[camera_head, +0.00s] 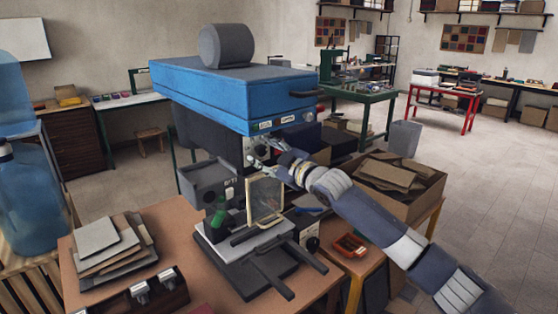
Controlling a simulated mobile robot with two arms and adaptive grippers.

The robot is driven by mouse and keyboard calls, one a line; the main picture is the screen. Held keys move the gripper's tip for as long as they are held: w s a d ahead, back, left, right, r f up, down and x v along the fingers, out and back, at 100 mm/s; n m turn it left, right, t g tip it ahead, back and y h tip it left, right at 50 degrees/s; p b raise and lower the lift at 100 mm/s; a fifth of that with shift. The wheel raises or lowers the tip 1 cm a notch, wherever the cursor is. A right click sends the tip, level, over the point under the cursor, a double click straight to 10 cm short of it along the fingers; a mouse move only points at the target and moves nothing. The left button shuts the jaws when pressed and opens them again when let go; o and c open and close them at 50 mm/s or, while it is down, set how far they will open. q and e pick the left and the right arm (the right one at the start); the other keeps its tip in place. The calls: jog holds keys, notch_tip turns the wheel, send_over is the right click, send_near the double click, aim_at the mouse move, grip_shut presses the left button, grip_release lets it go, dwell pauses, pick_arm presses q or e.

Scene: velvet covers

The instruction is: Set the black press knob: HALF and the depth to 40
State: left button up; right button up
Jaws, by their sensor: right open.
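The press has a blue head (215,90) with small white labels (276,122) on its front edge; their text is too small to read surely. A dark panel with a round dial shows below the head, partly behind my right gripper (262,161). That gripper is open and empty, close to this panel; I cannot tell whether it touches anything. A grey box (207,186) with a small label stands below the head. A dark box with a round dial (312,243) stands right of the press base. I cannot tell which is the black press knob, nor read any setting. My left gripper is out of view.
A framed clear guard (265,201) stands above the press bed (245,246). Board sheets (108,245) lie at the bench's left. A blue water bottle (28,200) stands far left.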

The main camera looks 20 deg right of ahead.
jog(key=v, duration=1.1)
jog(key=shift+s, duration=0.25)
jog(key=shift+d, duration=0.1)
